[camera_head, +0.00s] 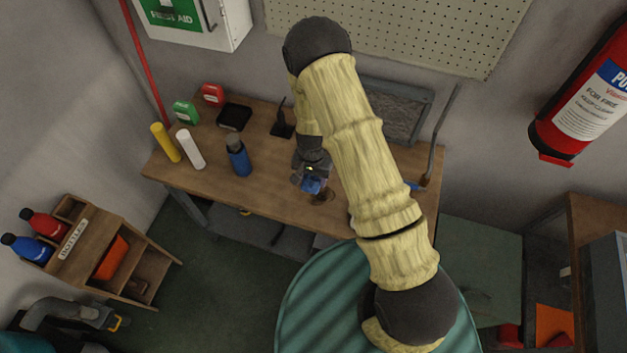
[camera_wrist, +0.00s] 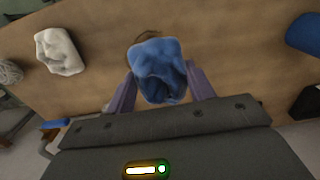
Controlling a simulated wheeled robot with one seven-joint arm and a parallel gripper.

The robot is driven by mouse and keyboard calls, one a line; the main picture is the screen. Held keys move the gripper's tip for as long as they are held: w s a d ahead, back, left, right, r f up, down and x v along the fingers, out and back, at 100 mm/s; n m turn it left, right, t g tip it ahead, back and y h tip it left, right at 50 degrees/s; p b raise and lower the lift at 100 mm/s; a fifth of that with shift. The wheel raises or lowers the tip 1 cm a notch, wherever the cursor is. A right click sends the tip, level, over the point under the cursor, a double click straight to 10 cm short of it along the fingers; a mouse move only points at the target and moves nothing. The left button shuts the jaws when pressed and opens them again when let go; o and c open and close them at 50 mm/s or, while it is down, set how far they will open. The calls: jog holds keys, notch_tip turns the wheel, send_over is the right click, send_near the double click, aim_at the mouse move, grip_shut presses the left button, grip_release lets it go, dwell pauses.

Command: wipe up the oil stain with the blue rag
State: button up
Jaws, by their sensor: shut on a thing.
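The blue rag (camera_wrist: 160,72) is a crumpled bundle between the two fingers of my gripper (camera_wrist: 161,80) in the wrist view. My gripper is shut on it. In the head view the rag (camera_head: 312,186) shows below my gripper (camera_head: 311,178), over the wooden workbench (camera_head: 262,190). The dark brown oil stain (camera_head: 325,197) lies on the benchtop just right of the rag. In the wrist view only a thin brown edge of the stain (camera_wrist: 148,36) shows past the rag, which hides the rest. I cannot tell whether the rag touches the bench.
A white crumpled cloth (camera_wrist: 60,51) lies on the bench in the wrist view. A blue bottle (camera_head: 238,157), a white bottle (camera_head: 190,149) and a yellow bottle (camera_head: 166,143) stand left of my gripper. A black tray (camera_head: 234,117) sits behind. Bare wood lies between bottle and gripper.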

jog(key=shift+s+a, duration=0.1)
jog(key=shift+s, duration=0.15)
